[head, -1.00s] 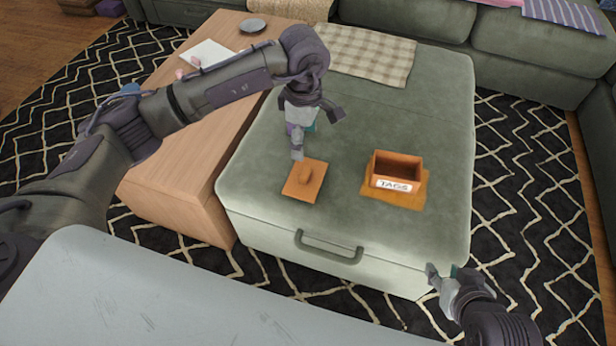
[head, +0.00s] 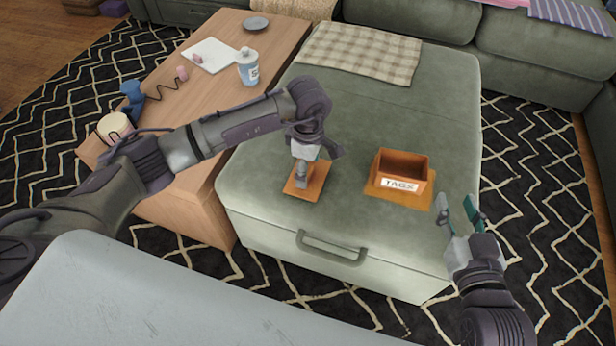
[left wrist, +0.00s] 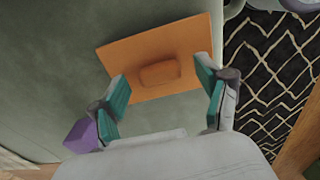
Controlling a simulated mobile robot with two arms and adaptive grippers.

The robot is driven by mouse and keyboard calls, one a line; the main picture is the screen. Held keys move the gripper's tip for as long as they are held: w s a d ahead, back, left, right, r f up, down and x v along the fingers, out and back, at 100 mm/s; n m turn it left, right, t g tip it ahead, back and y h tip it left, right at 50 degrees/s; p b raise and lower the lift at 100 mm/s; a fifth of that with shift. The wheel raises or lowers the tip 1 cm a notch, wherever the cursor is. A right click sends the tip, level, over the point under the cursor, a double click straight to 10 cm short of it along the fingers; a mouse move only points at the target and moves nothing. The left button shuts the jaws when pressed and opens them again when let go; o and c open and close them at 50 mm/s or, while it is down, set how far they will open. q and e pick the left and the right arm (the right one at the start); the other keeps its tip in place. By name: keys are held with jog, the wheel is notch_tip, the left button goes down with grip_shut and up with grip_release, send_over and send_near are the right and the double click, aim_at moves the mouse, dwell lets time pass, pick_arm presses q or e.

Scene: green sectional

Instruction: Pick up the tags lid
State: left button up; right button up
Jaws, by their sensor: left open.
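The tags lid is a flat orange-brown square (head: 304,192) with a small raised handle, lying on the green ottoman (head: 260,150). In the left wrist view the lid (left wrist: 180,50) and its handle (left wrist: 160,72) lie just beyond my left gripper's fingers. My left gripper (head: 303,182) is above the lid, partly hiding it in the head view. Its fingers (left wrist: 166,88) are apart with the handle showing between them; whether they reach down to its height I cannot tell. The open box labelled TAGS (head: 400,170) stands to the right. My right gripper (head: 460,212) is open and empty.
The box stands on an orange-brown mat (head: 384,190). A wooden table (head: 215,105) at the left holds a cup (head: 248,68), a blue dumbbell-like item (head: 132,92) and a plate. A checkered cloth (head: 360,52) lies at the ottoman's back. The ottoman's middle is clear.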

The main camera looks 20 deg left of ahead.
pick_arm(q)
jog(key=c, duration=1.1)
